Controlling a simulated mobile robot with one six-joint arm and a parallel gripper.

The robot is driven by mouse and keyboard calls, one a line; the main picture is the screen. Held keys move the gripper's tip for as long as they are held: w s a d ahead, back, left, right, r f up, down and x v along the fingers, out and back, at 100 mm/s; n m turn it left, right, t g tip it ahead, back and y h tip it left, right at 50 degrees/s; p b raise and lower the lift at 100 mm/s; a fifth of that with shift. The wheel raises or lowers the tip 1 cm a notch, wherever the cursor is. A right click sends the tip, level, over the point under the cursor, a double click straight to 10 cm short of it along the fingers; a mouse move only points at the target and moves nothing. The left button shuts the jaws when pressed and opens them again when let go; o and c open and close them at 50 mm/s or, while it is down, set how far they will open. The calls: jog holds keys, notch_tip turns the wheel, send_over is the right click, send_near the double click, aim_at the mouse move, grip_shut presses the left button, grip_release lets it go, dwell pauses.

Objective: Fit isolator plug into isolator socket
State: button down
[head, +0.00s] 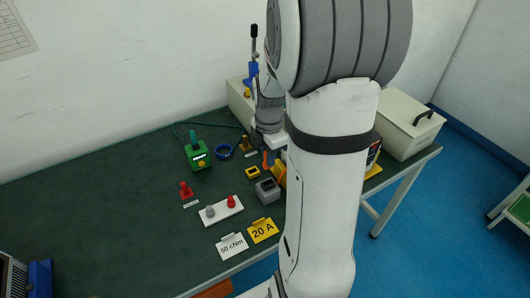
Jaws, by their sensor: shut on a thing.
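My gripper (273,155) is low over the bench at the far middle, partly hidden by my own arm. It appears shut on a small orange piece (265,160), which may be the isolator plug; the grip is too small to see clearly. A grey block with a dark top (268,191) stands just in front of the gripper and may be the isolator socket. A larger yellow-orange part (280,177) shows beside the block, partly hidden by my arm. The orange piece appears apart from the grey block.
On the green bench (110,215) are a green box with a lever (198,155), a blue ring (223,152), a red piece (186,189), a white strip with knobs (222,211) and cards (263,230). A cream box (405,125) stands right.

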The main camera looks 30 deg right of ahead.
jog(key=shift+f+b, duration=2.3)
jog(key=shift+f, duration=0.65)
jog(key=c, duration=2)
grip_release()
grip_shut()
jog(key=shift+f+b, duration=1.05)
jog(key=shift+f, duration=0.25)
